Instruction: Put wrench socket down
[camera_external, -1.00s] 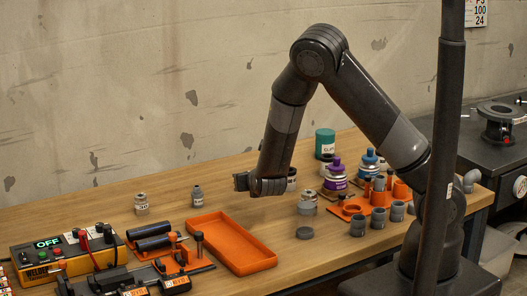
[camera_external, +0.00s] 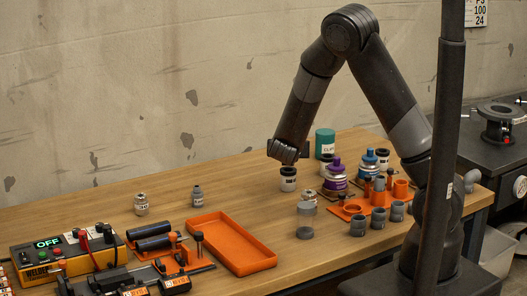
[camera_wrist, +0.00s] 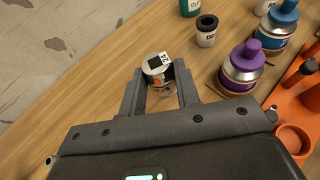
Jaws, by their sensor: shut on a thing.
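In the wrist view the wrench socket (camera_wrist: 155,66), a small grey metal cylinder with a dark square opening and a white label, sits between the fingertips. My gripper (camera_wrist: 155,82) is shut on it. In the external view my gripper (camera_external: 288,150) is above the middle of the wooden bench (camera_external: 170,184), towards its back. Two similar small grey pieces, a left one (camera_external: 141,204) and a narrower one (camera_external: 197,196), stand on the bench to the left.
A purple bottle (camera_external: 335,178), a blue bottle (camera_external: 370,162), a green can (camera_external: 325,143) and an orange holder (camera_external: 378,217) stand to the right. An orange tray (camera_external: 232,244) lies in front.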

